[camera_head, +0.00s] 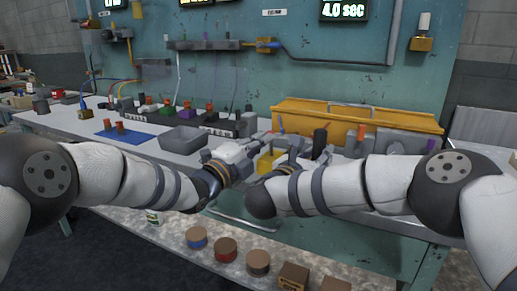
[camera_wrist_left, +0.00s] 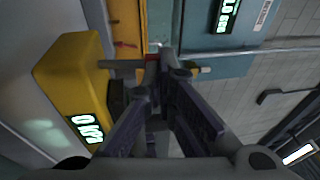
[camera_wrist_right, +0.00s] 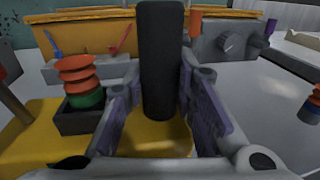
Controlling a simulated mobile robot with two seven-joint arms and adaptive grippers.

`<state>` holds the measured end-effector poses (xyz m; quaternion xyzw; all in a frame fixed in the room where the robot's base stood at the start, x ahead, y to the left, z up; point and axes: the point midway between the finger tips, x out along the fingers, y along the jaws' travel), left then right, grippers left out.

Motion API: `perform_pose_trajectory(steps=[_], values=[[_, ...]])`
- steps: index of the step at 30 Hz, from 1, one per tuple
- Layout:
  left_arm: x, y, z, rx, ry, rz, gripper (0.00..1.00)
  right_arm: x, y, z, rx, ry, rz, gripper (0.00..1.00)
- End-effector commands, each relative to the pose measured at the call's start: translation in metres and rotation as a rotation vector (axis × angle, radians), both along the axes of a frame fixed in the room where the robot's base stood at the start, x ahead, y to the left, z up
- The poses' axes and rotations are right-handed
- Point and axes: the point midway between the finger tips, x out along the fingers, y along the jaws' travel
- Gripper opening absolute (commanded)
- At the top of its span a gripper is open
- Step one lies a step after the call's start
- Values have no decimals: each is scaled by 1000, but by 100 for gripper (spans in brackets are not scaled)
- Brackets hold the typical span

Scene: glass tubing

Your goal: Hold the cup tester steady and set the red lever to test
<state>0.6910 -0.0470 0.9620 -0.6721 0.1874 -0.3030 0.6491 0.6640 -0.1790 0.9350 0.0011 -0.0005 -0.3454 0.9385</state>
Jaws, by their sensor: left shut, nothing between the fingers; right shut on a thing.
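The cup tester is a yellow unit (camera_wrist_left: 70,85) with a lit display reading 0 kPa in the left wrist view. Its yellow base (camera_wrist_right: 40,140) also shows in the right wrist view, with a black upright handle (camera_wrist_right: 160,60). An orange ribbed cup (camera_wrist_right: 78,72) with a green lower part stands in a black holder beside the handle. My right gripper (camera_wrist_right: 160,105) is shut around the handle. My left gripper (camera_wrist_left: 163,70) is shut and empty beside the tester, at a grey bar. A small red part (camera_wrist_left: 152,57) shows at its fingertips, perhaps the lever; its setting is unclear.
A yellow crate (camera_head: 370,117) stands behind the tester. A grey box with a knob (camera_wrist_right: 230,45) is at its right. A grey tray (camera_head: 182,140) and a blue mat (camera_head: 120,135) lie to the left. Several spools stand on the lower shelf.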

Motion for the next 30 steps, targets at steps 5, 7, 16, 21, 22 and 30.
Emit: perform_pose_trajectory(steps=[5,7,16,21,22,30], values=[[7,-5,8,73,108,2,0,0,1,0,1,-1,2,0],[11,-6,9,78,121,6,0,0,1,0,1,-1,1,0],[15,-7,11,74,123,6,0,0,0,0,1,-1,1,0],[3,3,17,76,123,6,0,0,0,0,1,-1,1,0],[-1,7,19,76,123,7,0,0,0,0,1,-1,1,0],[-49,49,41,75,123,8,0,0,0,0,1,-1,1,0]])
